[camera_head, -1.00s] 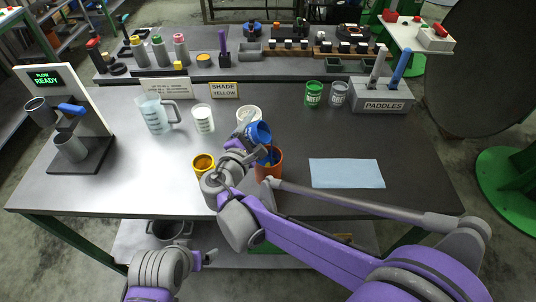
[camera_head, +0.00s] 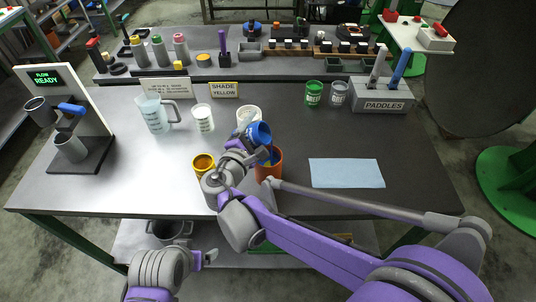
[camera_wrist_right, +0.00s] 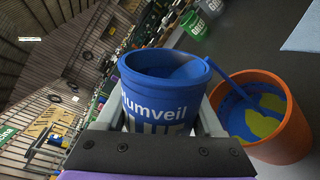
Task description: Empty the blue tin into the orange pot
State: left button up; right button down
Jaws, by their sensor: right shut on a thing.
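The blue tin (camera_head: 260,133), lettered in white, is held tilted over the orange pot (camera_head: 270,171). My right gripper (camera_wrist_right: 160,118) is shut around the tin's body, one finger on each side, as the right wrist view shows. Blue paint still shows inside the tin (camera_wrist_right: 155,100), and a blue stream runs from its lip into the orange pot (camera_wrist_right: 268,153). The pot stands upright on the table and holds blue with yellow patches. My left gripper (camera_head: 207,257) is low in front of the table, away from both; its jaws are too small to read.
A yellow tin (camera_head: 203,163) stands just left of the pot, and a white tub (camera_head: 248,114) behind it. A light blue cloth (camera_head: 346,173) lies to the right. A measuring jug (camera_head: 155,114) and white beaker (camera_head: 203,119) stand at back left. The table's left front is clear.

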jog(key=shift+f+m, duration=0.25)
jog(key=shift+m, duration=0.25)
dwell(1.4)
jog(key=shift+r+m+y+p, duration=0.3)
jog(key=shift+r+m, duration=0.05)
jog(key=shift+m, duration=0.45)
dwell(2.0)
jog(key=shift+f+m, duration=0.4)
jog(key=shift+m, duration=0.3)
dwell(1.9)
jog(key=shift+r+m, duration=0.1)
jog(key=shift+m, duration=0.2)
dwell(0.4)
